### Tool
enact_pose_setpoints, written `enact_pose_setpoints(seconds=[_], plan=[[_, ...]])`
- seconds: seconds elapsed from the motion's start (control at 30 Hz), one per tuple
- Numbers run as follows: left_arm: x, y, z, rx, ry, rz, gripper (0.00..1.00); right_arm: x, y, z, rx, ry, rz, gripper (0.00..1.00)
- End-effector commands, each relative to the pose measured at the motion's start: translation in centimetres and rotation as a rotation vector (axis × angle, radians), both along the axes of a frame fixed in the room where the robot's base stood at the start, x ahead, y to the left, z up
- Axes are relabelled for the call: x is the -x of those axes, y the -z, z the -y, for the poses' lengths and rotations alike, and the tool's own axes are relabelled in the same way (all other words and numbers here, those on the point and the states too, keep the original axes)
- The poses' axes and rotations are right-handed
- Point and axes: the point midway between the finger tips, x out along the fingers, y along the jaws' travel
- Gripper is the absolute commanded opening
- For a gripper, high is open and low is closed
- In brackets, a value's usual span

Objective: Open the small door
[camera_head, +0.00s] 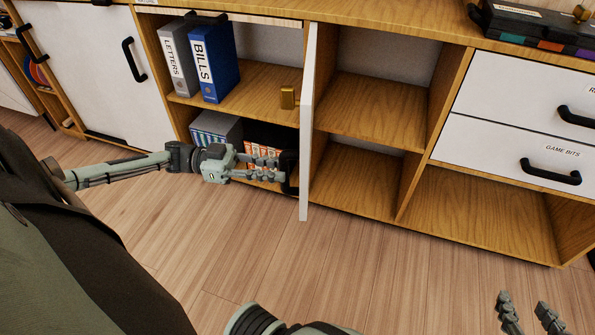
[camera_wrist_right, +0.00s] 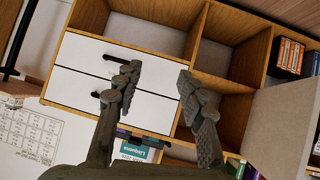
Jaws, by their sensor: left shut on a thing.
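The small white door (camera_head: 306,130) stands swung out from the cabinet, seen almost edge-on in the head view. A black handle (camera_head: 291,172) sits low on that same face. My left gripper (camera_head: 279,172) is shut on the black handle; its fingertips partly cover it. The pale panel at the right of the right wrist view (camera_wrist_right: 283,127) appears to be this door. My right gripper (camera_head: 528,314) is open and empty at the lower right; it also shows open in the right wrist view (camera_wrist_right: 158,82).
Behind my left gripper, shelves hold a blue binder (camera_head: 215,60), a grey binder (camera_head: 179,60) and a row of orange-and-white items (camera_head: 262,152). Empty compartments (camera_head: 375,105) lie right of the door. White drawers (camera_head: 510,95) stand farther right. The wooden floor (camera_head: 220,245) in front is clear.

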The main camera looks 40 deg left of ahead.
Motion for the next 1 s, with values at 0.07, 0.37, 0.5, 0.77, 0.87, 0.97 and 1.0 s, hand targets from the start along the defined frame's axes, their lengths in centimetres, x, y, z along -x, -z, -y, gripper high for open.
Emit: enact_pose_setpoints(seconds=[0.07, 0.37, 0.5, 0.77, 0.87, 0.97, 1.0], plan=[[0.2, 0.3, -1.7, -0.006, -0.012, -0.003, 0.0, -0.7, -0.9, -1.0, -0.024, -0.017, 0.06, 0.4], [0.5, 0.0, -4.7, -0.006, -0.021, 0.0, 0.0, -1.7, -3.2, -2.7, -0.071, -0.048, 0.178, 0.4], [0.5, -0.1, -5.1, -0.005, -0.023, 0.003, 0.0, -1.9, -3.6, -2.9, -0.078, -0.052, 0.196, 0.4], [0.4, -0.3, -5.2, -0.004, -0.024, 0.007, 0.0, -1.9, -3.6, -3.0, -0.079, -0.052, 0.198, 0.4], [0.4, -0.3, -5.2, -0.004, -0.024, 0.007, 0.0, -1.9, -3.6, -3.0, -0.079, -0.052, 0.198, 0.4], [0.4, -0.3, -5.2, -0.004, -0.023, 0.007, 0.31, -1.9, -3.6, -3.0, -0.079, -0.052, 0.198, 0.4], [0.5, -0.3, -5.2, -0.003, -0.022, 0.007, 0.36, -1.9, -3.6, -3.0, -0.079, -0.052, 0.198, 0.4]])
